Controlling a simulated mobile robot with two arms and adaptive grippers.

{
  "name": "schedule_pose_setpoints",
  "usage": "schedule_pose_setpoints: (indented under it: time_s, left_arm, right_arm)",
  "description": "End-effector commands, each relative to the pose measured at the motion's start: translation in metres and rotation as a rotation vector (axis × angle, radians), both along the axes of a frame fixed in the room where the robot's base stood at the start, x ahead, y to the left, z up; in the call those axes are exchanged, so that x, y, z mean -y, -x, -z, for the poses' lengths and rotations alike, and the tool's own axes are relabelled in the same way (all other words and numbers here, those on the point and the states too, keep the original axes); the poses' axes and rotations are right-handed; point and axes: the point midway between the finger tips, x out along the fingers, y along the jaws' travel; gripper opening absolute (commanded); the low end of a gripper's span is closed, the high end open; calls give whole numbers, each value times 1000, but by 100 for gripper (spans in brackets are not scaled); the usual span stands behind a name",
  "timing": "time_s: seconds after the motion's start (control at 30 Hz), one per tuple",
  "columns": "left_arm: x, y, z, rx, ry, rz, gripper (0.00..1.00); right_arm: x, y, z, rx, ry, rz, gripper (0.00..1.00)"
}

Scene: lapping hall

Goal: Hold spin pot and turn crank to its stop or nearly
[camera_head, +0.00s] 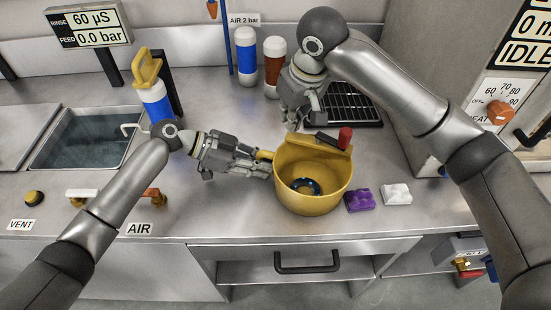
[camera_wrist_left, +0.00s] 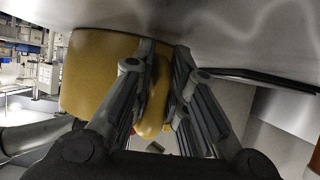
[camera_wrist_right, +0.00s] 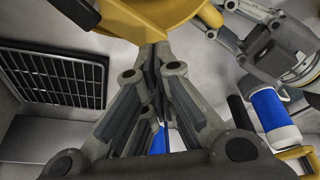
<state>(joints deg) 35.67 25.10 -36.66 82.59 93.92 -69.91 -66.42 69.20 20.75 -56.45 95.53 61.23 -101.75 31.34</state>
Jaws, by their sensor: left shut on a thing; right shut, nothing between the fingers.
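The yellow spin pot (camera_head: 313,195) stands on the steel bench, open at the top, with a dark blue round part (camera_head: 306,186) inside. The crank (camera_head: 328,140) lies across its back rim, a dark arm with a red knob (camera_head: 345,138) at the right end. My left gripper (camera_head: 266,165) is shut on the pot's yellow side handle (camera_head: 264,155); the handle (camera_wrist_left: 155,105) also shows between the fingers in the left wrist view. My right gripper (camera_head: 293,122) is shut and empty just behind the pot, left of the knob, apart from the knob. Its fingertips point at the pot's wall (camera_wrist_right: 150,20) in the right wrist view.
A purple block (camera_head: 360,200) and a white block (camera_head: 397,194) lie right of the pot. A black rack (camera_head: 352,106) and two bottles (camera_head: 246,62) (camera_head: 274,62) stand behind. A sink (camera_head: 85,138) and a blue-white bottle (camera_head: 153,100) are at left. The front bench edge is clear.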

Motion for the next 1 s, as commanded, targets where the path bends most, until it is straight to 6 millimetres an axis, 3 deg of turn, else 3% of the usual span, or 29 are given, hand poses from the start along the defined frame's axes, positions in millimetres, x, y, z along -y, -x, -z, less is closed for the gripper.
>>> schedule_pose_setpoints:
  time_s: [1.0]
  left_arm:
    - [0, 0, -1, 1, 1, 0, 1]
  right_arm:
    - [-6, -34, 0, -1, -1, 1, 0]
